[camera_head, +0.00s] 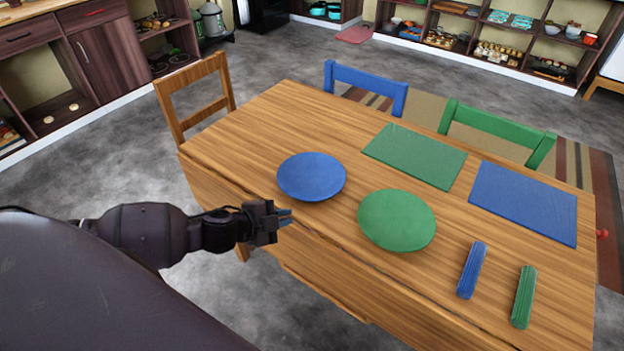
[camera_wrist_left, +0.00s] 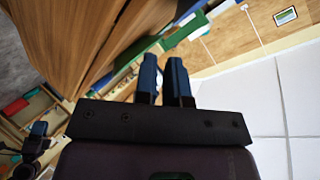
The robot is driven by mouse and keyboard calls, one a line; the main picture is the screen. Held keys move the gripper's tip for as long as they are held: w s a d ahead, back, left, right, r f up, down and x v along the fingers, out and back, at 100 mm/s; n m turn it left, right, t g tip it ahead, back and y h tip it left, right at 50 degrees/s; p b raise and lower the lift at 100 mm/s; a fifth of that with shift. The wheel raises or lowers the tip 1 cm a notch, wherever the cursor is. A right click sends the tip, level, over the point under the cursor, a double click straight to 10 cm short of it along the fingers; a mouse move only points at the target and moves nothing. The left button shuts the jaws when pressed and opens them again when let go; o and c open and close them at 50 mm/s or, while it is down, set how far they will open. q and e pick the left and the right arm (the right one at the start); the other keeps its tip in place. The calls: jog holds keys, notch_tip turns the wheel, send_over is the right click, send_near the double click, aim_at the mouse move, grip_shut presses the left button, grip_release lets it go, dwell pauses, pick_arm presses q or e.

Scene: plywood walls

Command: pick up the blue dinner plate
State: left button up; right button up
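The blue dinner plate (camera_head: 311,176) lies flat on the wooden table (camera_head: 260,135), close to the table's near left edge. A green plate (camera_head: 397,220) lies just to its right, apart from it. My left gripper (camera_head: 287,217) is outside the near table edge, below and left of the blue plate, and does not touch it. In the left wrist view, the two blue fingers (camera_wrist_left: 163,78) stand slightly apart with nothing between them. I cannot make out the blue plate in that view.
A green mat (camera_head: 415,156) and a blue mat (camera_head: 524,202) lie on the table's far side. A blue bar (camera_head: 472,270) and a green bar (camera_head: 524,297) lie at the near right. Wooden (camera_head: 197,95), blue (camera_head: 366,87) and green (camera_head: 498,130) chairs stand around the table.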

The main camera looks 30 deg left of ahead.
aim_at(309, 209)
pick_arm(q)
jog(key=shift+m, duration=0.7)
jog(key=w, duration=0.3)
jog(key=w+b, duration=0.1)
jog(key=shift+w+a+f, duration=0.35)
jog(key=shift+a, duration=0.05)
jog(key=shift+x, duration=0.9)
jog(key=b+x, duration=0.1)
jog(key=x, duration=0.3)
jog(key=shift+w+d+f, duration=0.15)
jog(key=shift+w+d, duration=0.05)
jog(key=shift+w, duration=0.2)
